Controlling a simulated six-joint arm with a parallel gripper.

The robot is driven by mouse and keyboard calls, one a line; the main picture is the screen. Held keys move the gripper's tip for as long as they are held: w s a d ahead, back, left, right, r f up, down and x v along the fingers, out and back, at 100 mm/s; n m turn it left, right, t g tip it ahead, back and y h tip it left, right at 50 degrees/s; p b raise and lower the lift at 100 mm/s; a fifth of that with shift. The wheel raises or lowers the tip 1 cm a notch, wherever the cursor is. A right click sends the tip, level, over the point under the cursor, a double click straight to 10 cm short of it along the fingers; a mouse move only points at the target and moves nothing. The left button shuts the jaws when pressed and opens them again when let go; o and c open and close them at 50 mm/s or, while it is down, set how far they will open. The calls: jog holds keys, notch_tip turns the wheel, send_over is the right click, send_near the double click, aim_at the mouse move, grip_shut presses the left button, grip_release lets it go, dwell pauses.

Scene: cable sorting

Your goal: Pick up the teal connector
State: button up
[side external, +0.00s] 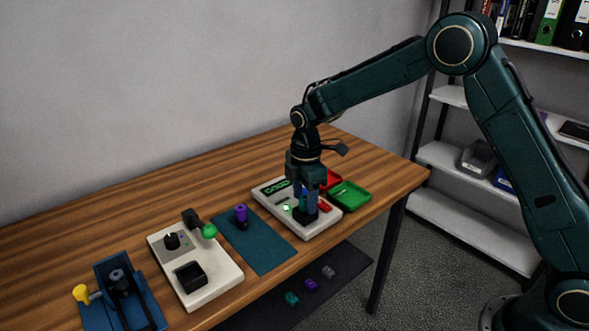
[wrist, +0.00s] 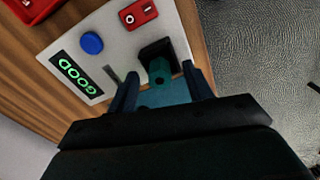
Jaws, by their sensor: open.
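A teal connector (wrist: 160,71) shows in the wrist view at a black socket (wrist: 155,48) on the white test panel (wrist: 112,35). My gripper (wrist: 162,88) is open, with one finger on each side of the connector. I cannot tell whether the fingers touch it. In the side external view my gripper (side external: 305,208) points down over the panel (side external: 326,227) and hides most of the connector. Another teal connector (side external: 291,298) lies on a dark mat (side external: 262,311) below the table edge.
The panel's display (wrist: 73,74) reads GOOD. Red (side external: 331,177) and green (side external: 350,196) trays stand behind the panel. A purple connector (side external: 241,213) stands on a teal mat (side external: 262,250). A white device (side external: 205,285) and a blue fixture (side external: 147,311) stand farther left.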

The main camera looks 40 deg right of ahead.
aim_at(305, 197)
grip_shut()
jog(key=shift+r, duration=0.15)
dwell(0.4)
notch_tip(305, 197, up, 20)
dwell(0.6)
dwell(0.4)
